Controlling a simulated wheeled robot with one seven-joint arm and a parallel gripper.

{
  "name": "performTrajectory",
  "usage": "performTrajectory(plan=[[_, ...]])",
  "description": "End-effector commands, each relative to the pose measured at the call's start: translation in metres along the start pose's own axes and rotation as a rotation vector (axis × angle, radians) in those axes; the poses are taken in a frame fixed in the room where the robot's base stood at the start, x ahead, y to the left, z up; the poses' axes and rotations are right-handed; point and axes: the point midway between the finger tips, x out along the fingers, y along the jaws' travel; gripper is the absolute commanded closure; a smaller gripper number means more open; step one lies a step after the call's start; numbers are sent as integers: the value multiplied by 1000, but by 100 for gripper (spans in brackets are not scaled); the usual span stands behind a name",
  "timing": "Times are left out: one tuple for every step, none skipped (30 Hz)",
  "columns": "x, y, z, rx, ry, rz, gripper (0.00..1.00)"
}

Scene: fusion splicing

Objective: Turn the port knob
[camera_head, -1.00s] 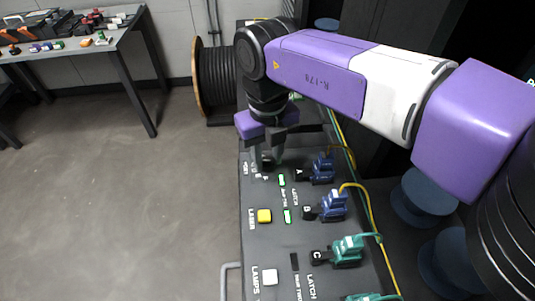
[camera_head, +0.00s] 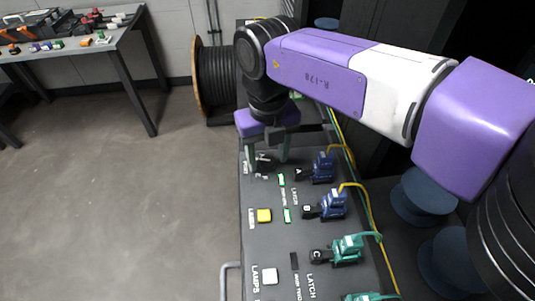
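The port knob (camera_head: 266,164) is a small dark knob at the far end of the dark panel, beside the "PORT" lettering, and is partly hidden by my gripper. My gripper (camera_head: 267,159) points down over it. Its two grey fingers stand apart, one to the left and one to the right of the knob, with a gap showing between them. Whether either finger touches the knob is too small to tell.
On the panel (camera_head: 262,243) are a yellow laser button (camera_head: 264,215), a white lamps button (camera_head: 270,276) and green-lit indicators (camera_head: 287,215). Blue connectors (camera_head: 333,205) and teal connectors (camera_head: 347,248) with cables line the right side. A cable reel (camera_head: 216,80) stands behind.

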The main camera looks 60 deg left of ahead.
Motion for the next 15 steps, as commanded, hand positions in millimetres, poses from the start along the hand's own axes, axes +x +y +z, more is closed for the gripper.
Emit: performTrajectory(plan=[[0,0,0,0,0,0,47],[0,0,0,0,0,0,47],[0,0,0,-1,0,0,47],[0,0,0,-1,0,0,47],[0,0,0,-1,0,0,47],[-1,0,0,-1,0,0,47],[-2,0,0,-1,0,0,47],[-5,0,0,-1,0,0,47],[-9,0,0,-1,-1,-1,47],[-12,0,0,-1,-1,-1,47],[-17,0,0,-1,-1,-1,47],[-23,0,0,-1,-2,-1,47],[-28,0,0,-1,-3,-2,47],[-34,0,1,-1,-2,-2,47],[-40,0,1,0,-2,-1,47]])
